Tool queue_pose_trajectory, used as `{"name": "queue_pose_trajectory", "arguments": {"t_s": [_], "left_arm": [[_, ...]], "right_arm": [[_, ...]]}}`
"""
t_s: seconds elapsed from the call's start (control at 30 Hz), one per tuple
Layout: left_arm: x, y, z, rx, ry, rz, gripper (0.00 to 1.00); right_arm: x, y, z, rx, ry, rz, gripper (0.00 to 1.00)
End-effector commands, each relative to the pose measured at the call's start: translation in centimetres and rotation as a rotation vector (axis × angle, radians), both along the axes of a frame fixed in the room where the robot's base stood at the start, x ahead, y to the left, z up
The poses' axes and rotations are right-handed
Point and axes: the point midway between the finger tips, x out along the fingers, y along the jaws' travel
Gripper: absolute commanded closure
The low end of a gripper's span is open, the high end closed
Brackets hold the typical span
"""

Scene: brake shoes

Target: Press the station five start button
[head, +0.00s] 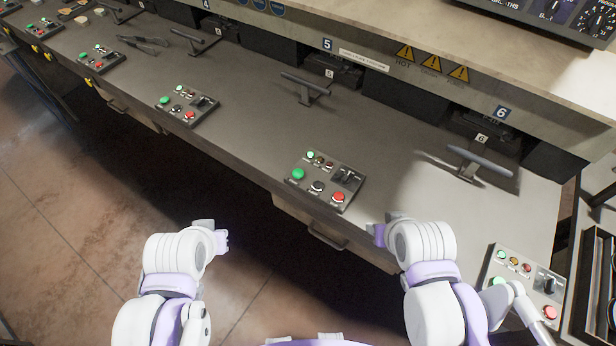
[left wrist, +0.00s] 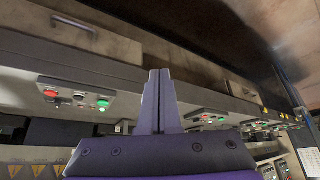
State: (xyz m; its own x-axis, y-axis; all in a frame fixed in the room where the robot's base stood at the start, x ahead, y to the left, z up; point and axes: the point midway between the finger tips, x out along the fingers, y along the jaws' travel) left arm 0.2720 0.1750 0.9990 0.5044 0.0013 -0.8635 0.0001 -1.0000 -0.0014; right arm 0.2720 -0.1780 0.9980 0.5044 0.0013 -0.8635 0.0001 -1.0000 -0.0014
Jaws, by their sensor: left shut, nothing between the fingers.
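The station five panel (head: 347,205) is the grey box on the bench's front edge, below and right of the "5" label in the head view. Its green start button (head: 298,174) is at the panel's left, with a black and a red button beside it. In the left wrist view the panel (left wrist: 75,93) looks upside down, its green button (left wrist: 103,103) left of my fingers. My left gripper (head: 224,240) is in front of the bench, left of and apart from the panel. Its fingers (left wrist: 160,95) are shut and empty. My right gripper (head: 376,234) is near the bench edge, right of the panel; its jaws are unclear.
Similar panels stand to the left (head: 180,116) and far right (head: 515,257). A clamp handle (head: 306,85) rises behind the station five panel, another (head: 480,160) at station six. A drawer handle (head: 328,240) sticks out below the panel. The floor (head: 60,240) before the bench is open.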

Motion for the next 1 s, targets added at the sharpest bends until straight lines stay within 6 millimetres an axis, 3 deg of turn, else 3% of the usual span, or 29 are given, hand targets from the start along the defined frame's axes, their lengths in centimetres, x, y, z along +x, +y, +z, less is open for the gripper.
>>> {"name": "queue_pose_trajectory", "arguments": {"t_s": [0.33, 0.47, 0.57, 0.8, 1.0], "left_arm": [[0.1, -0.1, 0.1, -0.007, 0.001, 0.005, 1.0], [1.5, -1.4, 0.8, -0.109, 0.017, 0.08, 1.0], [4.0, -3.6, 2.1, -0.287, 0.055, 0.214, 1.0], [12.5, -10.9, 5.2, -0.81, 0.27, 0.641, 1.0], [17.5, -15.2, 6.5, -1.078, 0.463, 0.894, 1.0]], "right_arm": [[0.0, 0.0, 0.0, 0.0, 0.0, 0.0, 0.55], [-0.2, 0.0, -0.4, 0.0, 0.004, 0.0, 0.55], [-0.5, 0.0, -0.9, 0.0, 0.01, 0.0, 0.55], [-1.2, 0.0, -2.5, 0.0, 0.024, 0.0, 0.55], [-1.5, 0.0, -3.1, 0.0, 0.03, 0.0, 0.55]]}}
